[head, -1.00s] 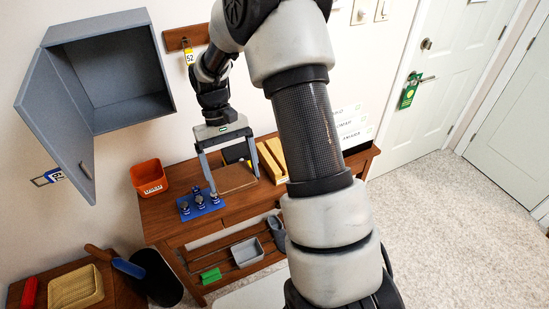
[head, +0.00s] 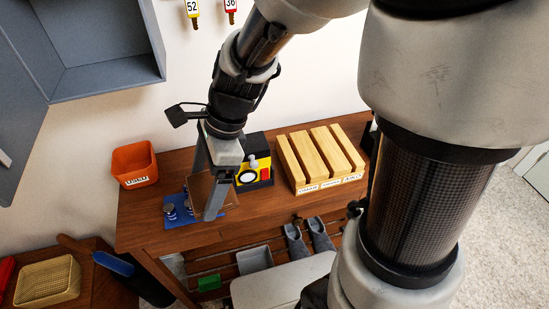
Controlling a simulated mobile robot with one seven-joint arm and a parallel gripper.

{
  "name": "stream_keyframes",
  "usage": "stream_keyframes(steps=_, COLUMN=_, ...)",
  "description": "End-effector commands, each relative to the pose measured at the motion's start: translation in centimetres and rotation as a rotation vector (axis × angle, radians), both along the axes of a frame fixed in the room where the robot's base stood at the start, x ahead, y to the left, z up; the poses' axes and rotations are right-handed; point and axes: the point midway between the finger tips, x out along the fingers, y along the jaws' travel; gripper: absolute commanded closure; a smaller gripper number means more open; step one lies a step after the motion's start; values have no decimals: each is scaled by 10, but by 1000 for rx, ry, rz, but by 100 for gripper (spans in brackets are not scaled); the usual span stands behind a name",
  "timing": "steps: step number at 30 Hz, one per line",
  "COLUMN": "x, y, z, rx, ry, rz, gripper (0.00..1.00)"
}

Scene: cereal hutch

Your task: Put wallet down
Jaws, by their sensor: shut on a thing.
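The wallet is over the left half of the wooden table (head: 265,212), in front of part of a blue tray. I cannot tell whether its lower edge touches anything.
The blue tray (head: 179,221) holds several dark knobs. An orange bin (head: 134,165) stands at the back left. A yellow and black device (head: 247,184) and a slotted wooden rack (head: 322,158) stand to the right. The table's front middle looks clear.

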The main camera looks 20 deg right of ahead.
Motion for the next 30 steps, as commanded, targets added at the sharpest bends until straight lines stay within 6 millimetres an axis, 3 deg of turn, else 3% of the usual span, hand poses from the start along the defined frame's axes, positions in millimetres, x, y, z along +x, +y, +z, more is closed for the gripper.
stream_keyframes(steps=4, x=-2, y=5, z=-4, rx=-1, ry=-1, rz=-84, gripper=38)
stream_keyframes(steps=7, x=14, y=5, z=-4, rx=-1, ry=1, rz=-98, gripper=38)
stream_keyframes(steps=21, x=138, y=5, z=-5, rx=-2, ry=1, rz=-93, gripper=38)
stream_keyframes(steps=29, x=192, y=4, z=-5, rx=-3, ry=1, rz=-92, gripper=38)
stream_keyframes(steps=30, x=191, y=5, z=-15, rx=-2, ry=6, rz=-91, gripper=38)
